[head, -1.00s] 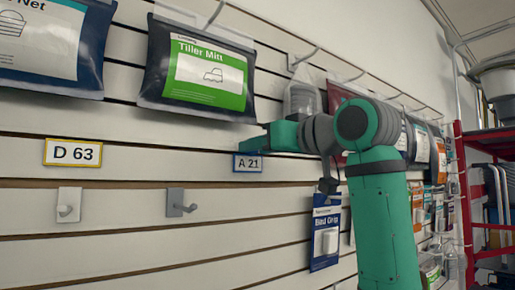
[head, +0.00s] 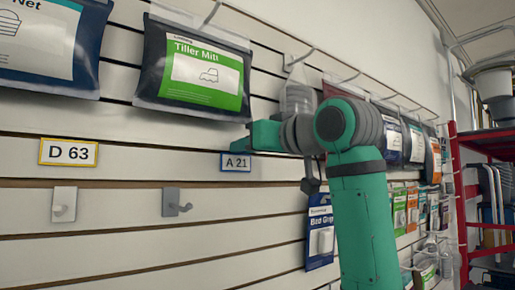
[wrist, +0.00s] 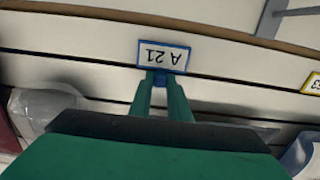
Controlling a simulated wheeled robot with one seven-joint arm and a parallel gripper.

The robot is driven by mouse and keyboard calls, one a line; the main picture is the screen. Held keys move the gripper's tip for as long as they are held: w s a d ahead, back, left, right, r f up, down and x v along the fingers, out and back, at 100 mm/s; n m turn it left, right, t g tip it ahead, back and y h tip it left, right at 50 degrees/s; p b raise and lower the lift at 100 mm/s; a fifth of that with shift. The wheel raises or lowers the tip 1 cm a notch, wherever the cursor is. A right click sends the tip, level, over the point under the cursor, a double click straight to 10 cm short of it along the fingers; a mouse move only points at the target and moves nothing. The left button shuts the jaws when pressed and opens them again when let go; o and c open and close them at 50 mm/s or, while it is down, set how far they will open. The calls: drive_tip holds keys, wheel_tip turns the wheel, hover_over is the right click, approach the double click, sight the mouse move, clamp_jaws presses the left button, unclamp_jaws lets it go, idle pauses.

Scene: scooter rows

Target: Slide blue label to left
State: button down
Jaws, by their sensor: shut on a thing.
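The blue label (head: 236,163), a blue-framed tag reading "A 21", sits on a rail of the slatted wall, right of the yellow label "D 63" (head: 68,152). In the wrist view the blue label (wrist: 164,56) appears upside down. My gripper (wrist: 161,80) is shut on a small blue part at the label's edge, its two green fingers close together. In the head view my gripper (head: 264,137) is just right of and above the label, and its fingertips are hard to make out.
The Tiller Mitt pouch (head: 195,68) hangs above. The rail between the two labels looks clear. A blue packet (head: 320,231) hangs below my arm.

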drive_tip(key=s+a, duration=0.3)
drive_tip(key=a, duration=0.1)
drive_tip(key=s+a, duration=0.3)
drive_tip(key=a, duration=0.1)
drive_tip(key=s+a, duration=0.3)
drive_tip(key=a, duration=0.1)
drive_tip(key=shift+s+a, duration=0.1)
drive_tip(key=c, duration=1.6)
unclamp_jaws()
drive_tip(key=shift+a, duration=0.1)
drive_tip(key=shift+c, duration=0.2)
drive_tip(key=shift+s+d, duration=0.4)
drive_tip(key=v, duration=0.9)
drive_tip(key=shift+s+d, duration=0.25)
drive_tip(key=shift+s, duration=0.05)
